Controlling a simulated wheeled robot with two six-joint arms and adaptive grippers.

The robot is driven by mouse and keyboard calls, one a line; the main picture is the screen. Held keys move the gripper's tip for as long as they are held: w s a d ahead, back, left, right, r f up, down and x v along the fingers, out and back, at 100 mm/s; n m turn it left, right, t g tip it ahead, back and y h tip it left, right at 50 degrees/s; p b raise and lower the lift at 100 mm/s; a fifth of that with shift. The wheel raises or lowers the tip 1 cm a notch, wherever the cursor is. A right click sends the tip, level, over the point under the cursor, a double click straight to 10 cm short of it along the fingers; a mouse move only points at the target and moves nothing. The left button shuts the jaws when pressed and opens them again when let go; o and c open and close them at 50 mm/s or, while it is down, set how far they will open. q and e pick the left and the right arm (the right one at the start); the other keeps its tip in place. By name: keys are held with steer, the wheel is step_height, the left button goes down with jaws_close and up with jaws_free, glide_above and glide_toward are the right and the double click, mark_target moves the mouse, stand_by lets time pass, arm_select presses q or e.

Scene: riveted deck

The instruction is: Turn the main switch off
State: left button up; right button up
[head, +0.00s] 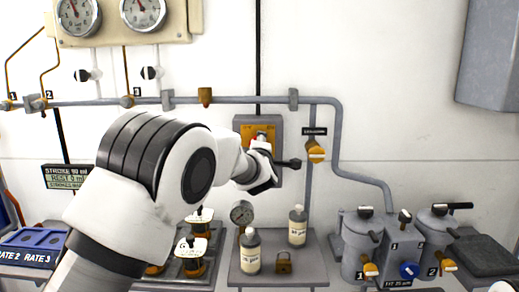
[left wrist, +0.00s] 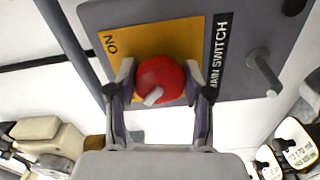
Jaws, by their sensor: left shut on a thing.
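The main switch is a grey box (head: 243,122) with a yellow plate, fixed to the wall; the box fills the top of the left wrist view (left wrist: 240,20). Its round red knob (left wrist: 160,78) has a pale pointer directed toward the lower left of that view. An ON mark stands on the yellow plate (left wrist: 122,42), and a black MAIN SWITCH label runs beside it. My left gripper (left wrist: 160,88) is shut on the red knob, one finger on each side. In the head view my left gripper (head: 262,165) hides most of the knob. My right gripper is not seen.
A lever (left wrist: 264,72) sticks out of the box beside the label. A grey pipe (head: 335,140) and a yellow-handled valve (head: 316,152) are right of the switch. Below stand bottles (head: 250,252), a gauge (head: 242,212) and a padlock (head: 284,262) on a tray.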

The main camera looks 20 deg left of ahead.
arm_select(q)
steer(key=o, duration=1.2)
steer(key=shift+c, duration=0.2)
steer(key=v, duration=0.7)
steer(key=shift+s, duration=0.2)
